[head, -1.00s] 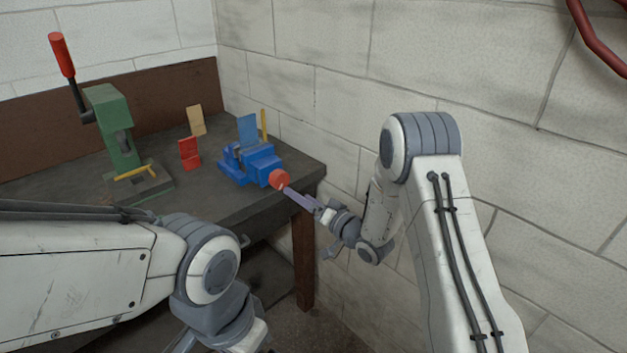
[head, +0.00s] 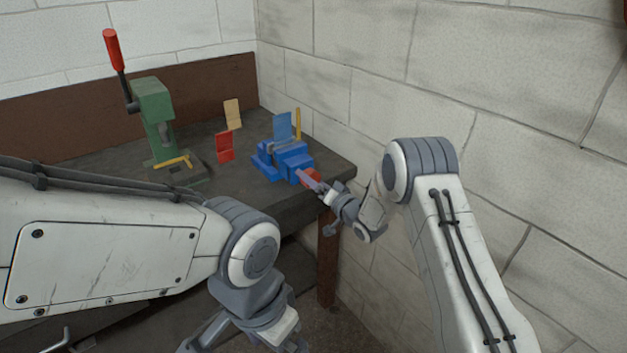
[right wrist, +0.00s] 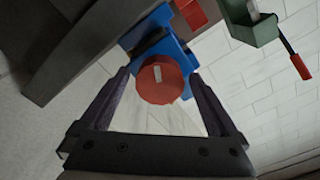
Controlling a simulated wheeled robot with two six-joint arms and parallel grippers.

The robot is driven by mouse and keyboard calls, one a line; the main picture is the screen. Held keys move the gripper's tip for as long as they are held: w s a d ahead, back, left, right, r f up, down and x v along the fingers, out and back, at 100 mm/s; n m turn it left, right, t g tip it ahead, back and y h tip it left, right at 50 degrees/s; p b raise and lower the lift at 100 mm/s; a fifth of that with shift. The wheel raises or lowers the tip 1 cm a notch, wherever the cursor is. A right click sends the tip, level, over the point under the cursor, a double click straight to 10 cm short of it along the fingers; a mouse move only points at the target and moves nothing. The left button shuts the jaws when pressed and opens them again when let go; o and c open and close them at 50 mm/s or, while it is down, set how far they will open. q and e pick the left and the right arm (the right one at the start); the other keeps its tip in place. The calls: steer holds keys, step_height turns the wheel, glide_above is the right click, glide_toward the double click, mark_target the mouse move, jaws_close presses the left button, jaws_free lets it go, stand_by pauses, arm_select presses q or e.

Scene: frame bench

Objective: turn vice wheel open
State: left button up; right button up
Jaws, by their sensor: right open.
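The blue vice (head: 288,160) stands on the bench near its right end, with a blue plate (head: 283,126) standing up at it. Its red wheel (head: 311,177) faces my right arm. In the right wrist view the red wheel (right wrist: 162,80) lies between the two fingers of my right gripper (right wrist: 160,90), which is open with a finger on either side. I cannot tell whether the fingers touch the wheel. In the head view the right gripper (head: 316,184) partly covers the wheel. My left gripper (head: 245,345) is low in the head view, cut by the bottom edge, its fingertips hidden.
A green press (head: 155,115) with a red-handled lever (head: 113,50) stands on the bench to the left. A red piece (head: 225,147), a tan piece (head: 232,114) and a yellow upright piece (head: 298,123) are near the vice. A block wall (head: 450,70) closes in the right side.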

steer(key=c, duration=1.4)
steer(key=shift+f+n+b, duration=0.15)
steer(key=shift+n+b, duration=0.85)
steer(key=shift+b, duration=0.3)
steer(key=shift+o, duration=0.2)
steer(key=n+b, duration=0.5)
steer(key=b, duration=0.1)
steer(key=n+b, duration=0.6)
steer(key=b, duration=0.1)
steer(key=shift+a+n, duration=0.2)
steer(key=shift+n, duration=0.1)
steer(key=shift+d+r+n+b, duration=0.1)
steer(key=shift+r+n+b, duration=0.1)
steer(key=shift+n+b, duration=0.3)
steer(key=shift+d+f, duration=0.15)
steer(key=o, duration=1.4)
steer(key=shift+s, duration=0.1)
steer(key=shift+c, duration=0.2)
steer(key=v, duration=1)
steer(key=shift+s, duration=0.15)
